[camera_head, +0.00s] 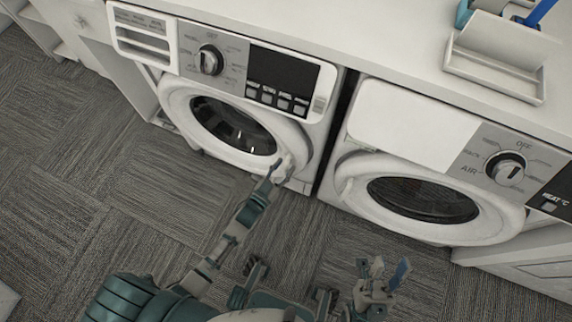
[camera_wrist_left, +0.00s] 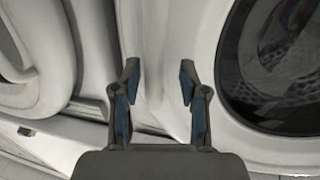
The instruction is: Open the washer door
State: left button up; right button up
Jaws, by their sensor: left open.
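The washer (camera_head: 167,87) is the left machine, with a drawer, dial and dark display. Its round white door (camera_head: 172,101) has a dark glass window (camera_head: 232,125); it looks shut against the front. My left gripper (camera_head: 281,168) is at the lower right rim of this door, by a pale projection there. In the left wrist view my left gripper (camera_wrist_left: 158,82) is open, its two blue-padded fingers apart, with the white door rim ahead and the dark glass window (camera_wrist_left: 285,65) to the right. Contact cannot be told. My right gripper (camera_head: 388,277) is low at centre right, empty, fingers apart.
A second machine (camera_head: 400,130) with a dial and round door stands to the right, across a narrow dark gap. A white tray (camera_head: 495,65) sits on the countertop (camera_head: 390,35) above. The grey carpet (camera_head: 110,190) in front is clear.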

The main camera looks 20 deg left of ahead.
pick_arm(q)
jog(key=shift+w+d, duration=0.15)
jog(key=shift+w, duration=0.05)
jog(key=shift+w+d+r, duration=0.1)
jog(key=shift+d+r, duration=0.05)
jog(key=shift+d, duration=0.3)
jog(key=c, duration=0.7)
jog(key=shift+a, duration=0.2)
grip_shut()
jog(key=shift+a, duration=0.15)
